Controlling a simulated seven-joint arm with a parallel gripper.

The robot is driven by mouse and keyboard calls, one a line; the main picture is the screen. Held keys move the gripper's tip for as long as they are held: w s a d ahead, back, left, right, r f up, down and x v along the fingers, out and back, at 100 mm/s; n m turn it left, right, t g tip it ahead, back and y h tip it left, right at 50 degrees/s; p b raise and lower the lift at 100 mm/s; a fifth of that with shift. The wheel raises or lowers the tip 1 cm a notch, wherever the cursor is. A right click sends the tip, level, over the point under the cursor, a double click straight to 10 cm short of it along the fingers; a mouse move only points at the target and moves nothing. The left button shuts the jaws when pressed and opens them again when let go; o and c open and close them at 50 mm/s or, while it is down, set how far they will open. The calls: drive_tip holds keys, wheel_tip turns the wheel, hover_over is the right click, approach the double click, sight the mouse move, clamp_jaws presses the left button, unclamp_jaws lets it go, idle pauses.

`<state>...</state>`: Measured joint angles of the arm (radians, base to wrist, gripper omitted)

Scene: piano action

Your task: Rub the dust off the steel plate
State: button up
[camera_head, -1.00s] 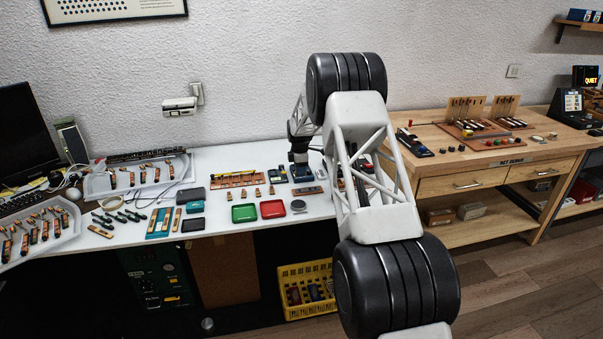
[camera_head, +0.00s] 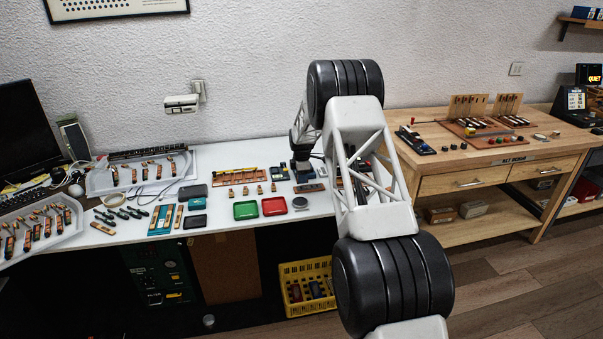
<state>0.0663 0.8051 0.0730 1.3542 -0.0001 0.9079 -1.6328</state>
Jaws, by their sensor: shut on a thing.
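A small flat grey-brown plate (camera_head: 311,188) lies on the white bench behind the red tray; it looks like the steel plate, but it is too small here to tell how dusty it is. My gripper (camera_head: 302,177) points down just behind the plate, close to the bench top. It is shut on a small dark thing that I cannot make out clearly. I cannot tell whether that thing touches the plate. My arm hides the bench to the right of the plate.
A green tray (camera_head: 245,210), a red tray (camera_head: 274,206) and a round grey tin (camera_head: 300,203) stand along the bench's front edge. Dark small boxes (camera_head: 279,173) sit left of my gripper. A wooden workbench (camera_head: 440,165) stands at the right.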

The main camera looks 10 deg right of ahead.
sight(310, 187)
drive_tip(key=shift+f, duration=1.55)
drive_tip(key=shift+d+r, duration=0.35)
drive_tip(key=shift+d, duration=0.4)
drive_tip(key=shift+d+f, duration=0.3)
drive_tip(key=shift+d, duration=0.2)
drive_tip(key=shift+d+f, duration=0.1)
drive_tip(key=shift+d, duration=0.65)
drive_tip(key=shift+a, duration=1.95)
drive_tip(key=shift+r, duration=4.1)
